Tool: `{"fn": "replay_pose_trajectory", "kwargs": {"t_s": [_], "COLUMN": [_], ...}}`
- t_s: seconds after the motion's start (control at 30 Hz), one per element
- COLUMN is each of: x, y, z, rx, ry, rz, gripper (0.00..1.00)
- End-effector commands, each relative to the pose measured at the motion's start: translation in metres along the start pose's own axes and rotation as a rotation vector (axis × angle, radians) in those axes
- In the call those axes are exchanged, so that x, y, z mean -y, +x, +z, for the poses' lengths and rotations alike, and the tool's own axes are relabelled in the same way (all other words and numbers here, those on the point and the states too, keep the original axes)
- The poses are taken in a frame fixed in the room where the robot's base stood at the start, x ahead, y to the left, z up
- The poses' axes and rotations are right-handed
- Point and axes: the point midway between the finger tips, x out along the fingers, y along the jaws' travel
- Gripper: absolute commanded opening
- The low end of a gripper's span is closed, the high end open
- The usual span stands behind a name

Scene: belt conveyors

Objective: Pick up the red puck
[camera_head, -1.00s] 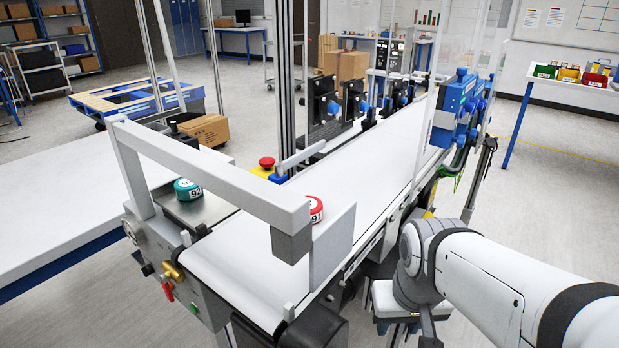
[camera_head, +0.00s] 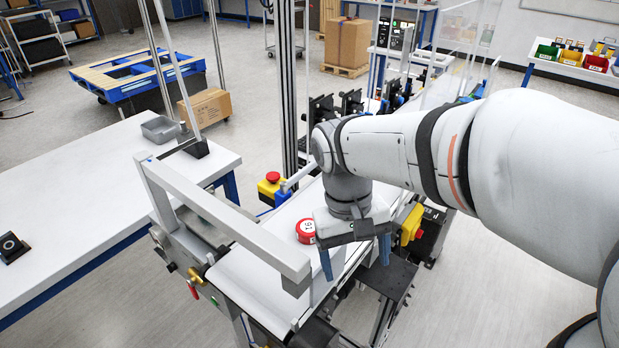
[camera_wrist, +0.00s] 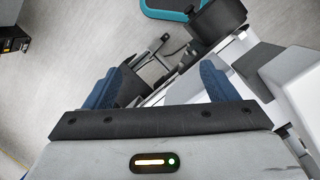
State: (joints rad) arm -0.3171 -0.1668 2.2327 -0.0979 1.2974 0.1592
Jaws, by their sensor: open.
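The red puck (camera_head: 306,231) has a white label on its side. It lies on the white conveyor belt (camera_head: 262,282) in the head view, just left of my gripper. My gripper (camera_head: 355,257) points down over the right side of the belt, its two blue fingers wide apart. No puck shows between them, and the gripper and puck look apart. In the wrist view my gripper (camera_wrist: 160,85) is open, with dark machine parts and floor beyond it. The red puck is not seen there.
A grey frame (camera_head: 225,220) spans the belt's near end, close to the puck. A red and yellow stop button (camera_head: 272,182) stands by the belt's far-left edge. A yellow box (camera_head: 412,225) is right of my gripper. A white table (camera_head: 70,205) stands left.

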Motion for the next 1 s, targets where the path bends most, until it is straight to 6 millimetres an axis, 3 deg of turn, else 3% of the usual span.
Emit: {"fn": "replay_pose_trajectory", "kwargs": {"t_s": [0.03, 0.13, 0.2, 0.6, 0.7, 1.0], "x": [0.001, 0.004, 0.01, 0.043, 0.047, 0.049], "y": [-0.015, -0.03, -0.019, -0.014, -0.014, 0.01], "z": [0.001, 0.001, -0.023, -0.163, -0.184, -0.192], "rx": [0.012, 0.033, 0.007, -0.186, -0.22, -0.226], "ry": [-0.01, -0.023, -0.063, -0.338, -0.382, -0.39], "rz": [0.007, 0.02, 0.004, -0.073, -0.078, -0.079], "gripper": [0.79, 0.79, 0.79, 0.79, 0.79, 0.79]}}
